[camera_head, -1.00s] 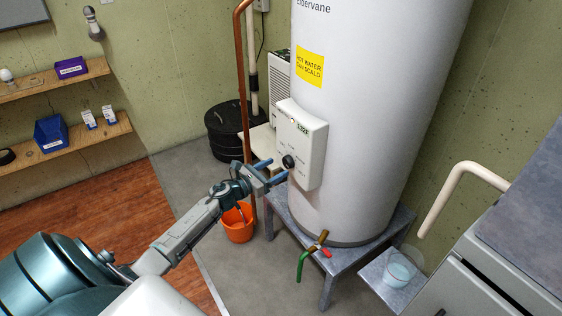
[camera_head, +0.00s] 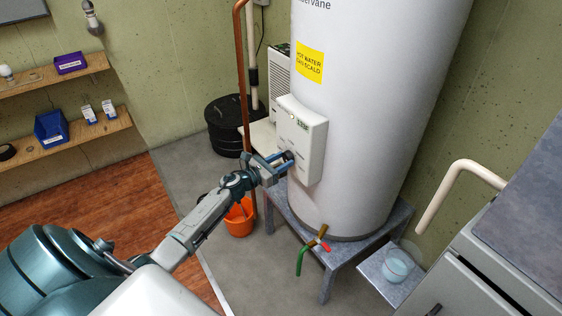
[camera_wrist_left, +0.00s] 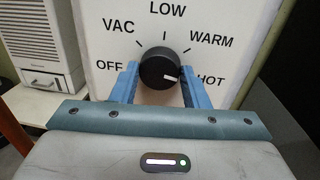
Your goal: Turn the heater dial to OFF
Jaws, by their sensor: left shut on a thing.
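The white water heater (camera_head: 385,110) stands on a grey metal stand. Its control box (camera_head: 312,145) carries the black round dial (camera_head: 289,156). In the left wrist view the dial (camera_wrist_left: 158,66) sits among the labels OFF, VAC, LOW, WARM and HOT. Its white pointer mark is at the lower right, towards HOT; OFF is on the left. My left gripper (camera_head: 283,161) is at the dial, its blue fingers (camera_wrist_left: 160,84) shut on the dial's two sides. My right gripper is not in view.
A copper pipe (camera_head: 246,90) rises just behind my left gripper. An orange bucket (camera_head: 239,222) stands on the floor below my arm. A drain valve with a green hose (camera_head: 302,261) is at the heater's foot. A grey cabinet (camera_head: 500,265) stands at the right.

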